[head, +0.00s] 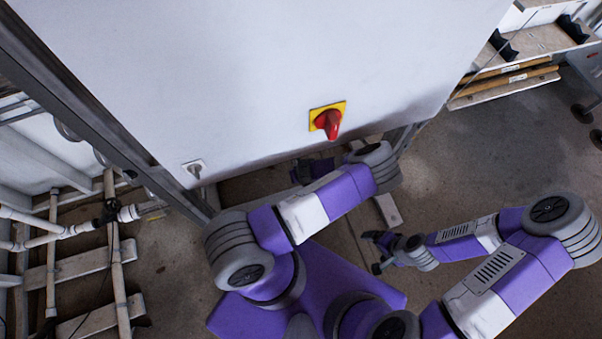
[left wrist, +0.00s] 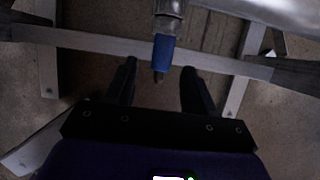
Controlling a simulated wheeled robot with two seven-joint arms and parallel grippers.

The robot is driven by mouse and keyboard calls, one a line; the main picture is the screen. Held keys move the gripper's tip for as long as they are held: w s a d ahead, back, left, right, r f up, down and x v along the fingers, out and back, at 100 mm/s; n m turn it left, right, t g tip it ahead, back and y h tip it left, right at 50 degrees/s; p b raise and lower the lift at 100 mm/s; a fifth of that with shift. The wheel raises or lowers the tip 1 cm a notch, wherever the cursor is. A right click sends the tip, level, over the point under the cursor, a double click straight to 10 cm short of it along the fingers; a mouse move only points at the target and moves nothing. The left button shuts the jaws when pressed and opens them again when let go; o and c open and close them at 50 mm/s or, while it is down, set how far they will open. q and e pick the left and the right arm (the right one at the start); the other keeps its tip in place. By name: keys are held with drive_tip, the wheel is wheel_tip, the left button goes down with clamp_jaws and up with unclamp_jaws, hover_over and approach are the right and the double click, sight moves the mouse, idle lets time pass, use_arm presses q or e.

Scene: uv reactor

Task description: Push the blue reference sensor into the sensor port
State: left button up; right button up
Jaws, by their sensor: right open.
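In the left wrist view, the blue reference sensor (left wrist: 163,52) has a dark tip pointing toward my gripper. Its far end meets a grey metal fitting (left wrist: 169,14), which looks like the sensor port; how deep it sits in it I cannot tell. My left gripper (left wrist: 159,66) is open, with one dark finger on each side of the sensor in the picture and a gap on both sides. In the head view my left arm reaches under the white cabinet, and the sensor and port are hidden. My right gripper (head: 376,252) is open and empty above the floor.
The white cabinet (head: 230,80) fills the middle, with a red rotary switch (head: 331,121) on a yellow plate. White pipes (head: 115,250) stand at the left. A metal frame bar (left wrist: 90,41) crosses behind the sensor. A shelf (head: 530,42) is at upper right.

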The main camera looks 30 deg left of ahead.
use_arm(q)
drive_tip(key=p+v, duration=0.3)
drive_tip(key=v, duration=0.4)
drive_tip(key=shift+r, duration=0.25)
drive_tip(key=shift+s+d, duration=0.1)
